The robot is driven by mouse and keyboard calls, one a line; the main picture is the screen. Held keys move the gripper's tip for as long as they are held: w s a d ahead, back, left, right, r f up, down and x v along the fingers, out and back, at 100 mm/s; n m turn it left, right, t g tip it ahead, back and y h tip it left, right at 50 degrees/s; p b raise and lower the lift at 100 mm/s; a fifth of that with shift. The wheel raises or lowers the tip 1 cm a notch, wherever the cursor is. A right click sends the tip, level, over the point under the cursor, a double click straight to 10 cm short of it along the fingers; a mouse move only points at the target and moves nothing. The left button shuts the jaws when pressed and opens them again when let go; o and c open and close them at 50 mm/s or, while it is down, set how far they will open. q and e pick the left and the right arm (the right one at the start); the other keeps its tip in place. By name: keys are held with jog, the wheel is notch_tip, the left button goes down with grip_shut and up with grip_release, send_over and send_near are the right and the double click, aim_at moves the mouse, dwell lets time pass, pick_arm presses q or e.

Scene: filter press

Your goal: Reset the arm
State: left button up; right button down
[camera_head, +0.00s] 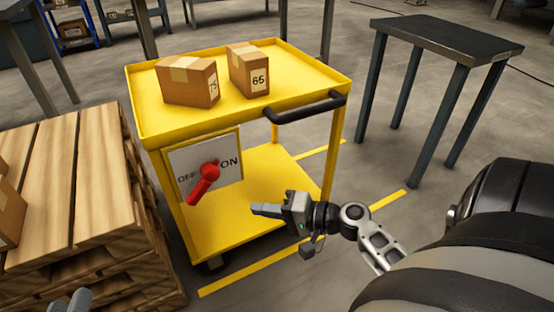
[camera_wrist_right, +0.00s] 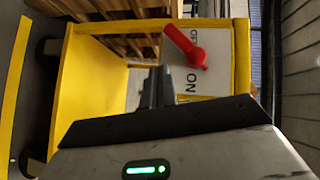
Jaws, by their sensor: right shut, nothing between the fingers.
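My right gripper (camera_head: 254,210) is shut and empty in front of the yellow cart, to the right of a red lever (camera_head: 204,182) and apart from it. In the right wrist view the shut fingers (camera_wrist_right: 152,88) point at the cart, and the red lever (camera_wrist_right: 186,47) is above and right of them. The lever sits on a white panel (camera_head: 226,152) marked OFF at left and ON at right. Its handle slants down and left, below OFF. Only the tips of my left gripper (camera_head: 70,301) show at the bottom left edge; its opening is unclear.
The yellow cart (camera_head: 152,122) carries two cardboard boxes, marked 75 (camera_head: 187,82) and 65 (camera_head: 248,70), and has a black handle (camera_head: 305,107). A wooden pallet stack (camera_head: 90,190) stands at left. A grey table (camera_head: 449,38) stands back right. The floor between table and cart is clear.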

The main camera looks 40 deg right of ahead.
jog(key=shift+v, duration=1.65)
jog(key=shift+a, duration=0.1)
